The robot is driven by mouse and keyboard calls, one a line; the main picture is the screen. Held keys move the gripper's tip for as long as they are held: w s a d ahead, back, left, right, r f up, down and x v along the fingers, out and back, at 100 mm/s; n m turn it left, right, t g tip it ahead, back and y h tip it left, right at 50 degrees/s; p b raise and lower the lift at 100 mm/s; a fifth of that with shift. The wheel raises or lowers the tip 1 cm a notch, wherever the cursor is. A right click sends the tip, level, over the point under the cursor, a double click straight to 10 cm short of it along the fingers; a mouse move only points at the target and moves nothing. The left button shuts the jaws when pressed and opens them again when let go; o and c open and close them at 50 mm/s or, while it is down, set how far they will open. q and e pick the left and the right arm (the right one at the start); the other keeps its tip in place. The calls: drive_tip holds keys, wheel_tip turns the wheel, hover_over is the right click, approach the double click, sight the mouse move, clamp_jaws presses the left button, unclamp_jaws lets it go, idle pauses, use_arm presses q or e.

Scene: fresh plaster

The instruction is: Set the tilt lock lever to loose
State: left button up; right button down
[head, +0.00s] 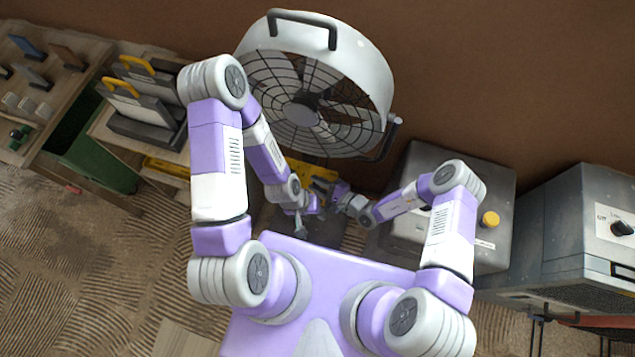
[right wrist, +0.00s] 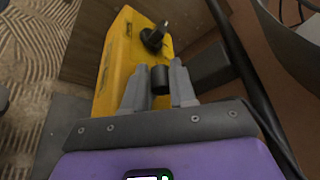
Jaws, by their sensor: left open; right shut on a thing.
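A large drum fan (head: 310,100) with a pale housing stands against the brown wall. A small grey lever-like part (head: 394,119) sits at its right pivot; I cannot tell whether it is the tilt lock lever or how it is set. My right gripper (head: 329,186) is low in front of the fan. In the right wrist view its fingers (right wrist: 160,85) are shut on a short dark cylinder (right wrist: 160,78), in front of a yellow box (right wrist: 125,60) with a black knob (right wrist: 153,38). What the cylinder belongs to is unclear. My left gripper (head: 301,230) is open, below the right one.
A dark tube (right wrist: 238,60) and a dark block (right wrist: 209,67) lie close right of the right fingers. A grey cabinet (head: 480,160) with a yellow knob (head: 490,219) and another cabinet (head: 590,225) stand right. A bench and green bin (head: 95,150) are left, with patterned floor before them.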

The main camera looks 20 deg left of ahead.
drive_tip(key=shift+w+d+r, duration=0.1)
drive_tip(key=shift+w, duration=0.15)
drive_tip(key=c, duration=1.1)
unclamp_jaws()
drive_tip(key=shift+o, duration=0.7)
drive_tip(key=shift+s, duration=0.2)
drive_tip(key=shift+s+f, duration=0.25)
